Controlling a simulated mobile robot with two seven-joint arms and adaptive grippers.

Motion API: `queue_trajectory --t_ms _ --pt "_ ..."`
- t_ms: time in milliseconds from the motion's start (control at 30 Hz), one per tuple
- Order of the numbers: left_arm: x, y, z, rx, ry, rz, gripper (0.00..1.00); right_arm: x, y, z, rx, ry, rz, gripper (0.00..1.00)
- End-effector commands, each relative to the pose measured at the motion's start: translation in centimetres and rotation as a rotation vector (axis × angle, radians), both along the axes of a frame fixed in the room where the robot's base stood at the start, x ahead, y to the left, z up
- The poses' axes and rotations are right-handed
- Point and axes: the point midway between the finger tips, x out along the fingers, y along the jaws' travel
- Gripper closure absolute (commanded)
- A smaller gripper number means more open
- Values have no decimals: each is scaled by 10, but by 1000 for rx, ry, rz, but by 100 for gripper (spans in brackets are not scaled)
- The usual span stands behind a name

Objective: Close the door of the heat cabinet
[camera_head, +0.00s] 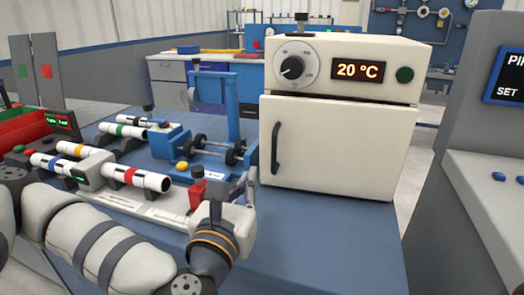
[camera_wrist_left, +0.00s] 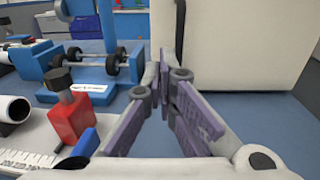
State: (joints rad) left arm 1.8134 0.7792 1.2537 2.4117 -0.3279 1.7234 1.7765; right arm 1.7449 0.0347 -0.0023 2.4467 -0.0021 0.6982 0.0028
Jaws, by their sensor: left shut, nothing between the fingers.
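The heat cabinet (camera_head: 350,45) is a cream box with a dial, a red "20 °C" display and a green button. Its door (camera_head: 345,150) fills the lower front and looks flush with the body; I cannot tell if it is fully latched. The dark upright handle (camera_head: 276,148) is on the door's left side. My left gripper (camera_head: 250,180) is shut and empty, low at the door's left edge. In the left wrist view, the fingertips (camera_wrist_left: 164,65) point toward the pale door (camera_wrist_left: 235,50), just below the handle (camera_wrist_left: 180,28); contact is unclear. My right gripper is out of view.
Left of the cabinet on the blue table (camera_head: 330,250) stand a blue fixture with black rollers (camera_head: 215,150), a red block with a black knob (camera_head: 197,185) and white pipes with coloured bands (camera_head: 130,176). A grey console (camera_head: 490,190) stands at right. The table front is clear.

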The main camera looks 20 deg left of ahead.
Motion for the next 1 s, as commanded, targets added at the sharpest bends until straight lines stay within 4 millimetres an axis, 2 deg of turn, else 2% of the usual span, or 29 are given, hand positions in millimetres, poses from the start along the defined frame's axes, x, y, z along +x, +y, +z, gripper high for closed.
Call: queue_trajectory --t_ms 300,500,667,1000 --pt "70 3 1 4 -4 2 100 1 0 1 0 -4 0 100" --pt "102 4 1 5 -4 0 100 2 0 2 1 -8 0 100" --pt "112 4 1 5 -3 -2 100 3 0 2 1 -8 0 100" --pt "114 5 0 5 -3 -2 100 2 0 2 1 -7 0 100"
